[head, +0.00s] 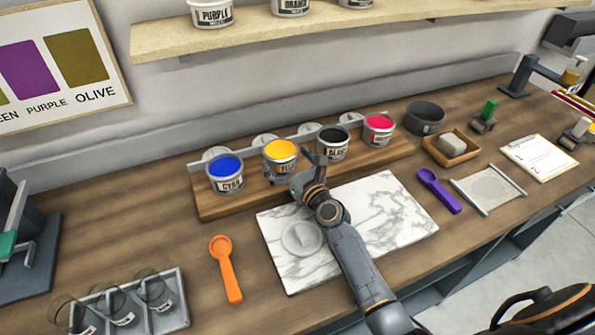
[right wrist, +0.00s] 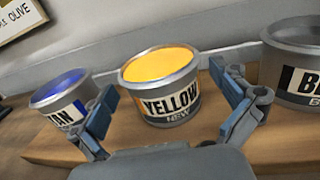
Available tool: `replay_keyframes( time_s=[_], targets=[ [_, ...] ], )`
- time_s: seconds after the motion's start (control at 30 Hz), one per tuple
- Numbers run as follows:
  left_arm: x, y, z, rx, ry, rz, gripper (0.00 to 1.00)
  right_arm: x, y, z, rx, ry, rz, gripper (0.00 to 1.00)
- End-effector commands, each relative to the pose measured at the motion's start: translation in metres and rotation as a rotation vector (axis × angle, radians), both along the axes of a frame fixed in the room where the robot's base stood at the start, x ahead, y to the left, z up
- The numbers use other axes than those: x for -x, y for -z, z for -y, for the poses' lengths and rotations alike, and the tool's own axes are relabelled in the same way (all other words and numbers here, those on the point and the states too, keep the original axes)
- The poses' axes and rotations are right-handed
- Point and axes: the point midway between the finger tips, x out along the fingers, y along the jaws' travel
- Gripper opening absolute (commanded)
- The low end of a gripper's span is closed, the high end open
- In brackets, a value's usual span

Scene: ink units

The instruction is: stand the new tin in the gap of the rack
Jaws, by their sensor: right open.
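The new tin, a grey tin of yellow paint labelled YELLOW NEW (right wrist: 170,88), stands upright on the wooden rack (head: 228,207), between the cyan tin (head: 226,175) and the black tin (head: 333,144). The yellow tin also shows in the head view (head: 279,153), partly hidden by my gripper. My right gripper (head: 301,177) is open in front of it. In the right wrist view its two fingers are spread, one on each side of the yellow tin, with a visible space around the tin. My left gripper is not in view.
A magenta tin (head: 379,129) stands at the rack's right end. A marble slab (head: 390,215) with a round disc lies before the rack. An orange scoop (head: 225,268) and glass jars in a holder (head: 170,316) are at left, a purple scoop (head: 439,191) at right.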

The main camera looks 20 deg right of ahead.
Motion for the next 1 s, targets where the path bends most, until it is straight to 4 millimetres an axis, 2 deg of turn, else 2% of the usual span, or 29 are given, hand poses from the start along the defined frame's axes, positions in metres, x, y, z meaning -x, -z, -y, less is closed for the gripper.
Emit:
replay_keyframes(
  time_s=[0.03,0.2,0.4,0.6,1.0],
  targets=[
    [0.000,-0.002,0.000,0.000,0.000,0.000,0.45,0.013,0.000,0.002,-0.001,0.001,-0.001,1.00],
    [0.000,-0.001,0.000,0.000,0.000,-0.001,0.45,0.050,0.001,0.008,0.000,0.001,-0.001,1.00],
    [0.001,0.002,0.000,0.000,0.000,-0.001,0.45,0.081,0.001,0.013,0.001,0.000,-0.001,1.00],
    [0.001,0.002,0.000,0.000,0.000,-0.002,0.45,0.092,-0.001,0.015,0.001,0.001,0.001,1.00],
    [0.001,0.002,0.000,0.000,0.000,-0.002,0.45,0.092,-0.001,0.015,0.001,0.000,0.001,1.00]
  ],
)
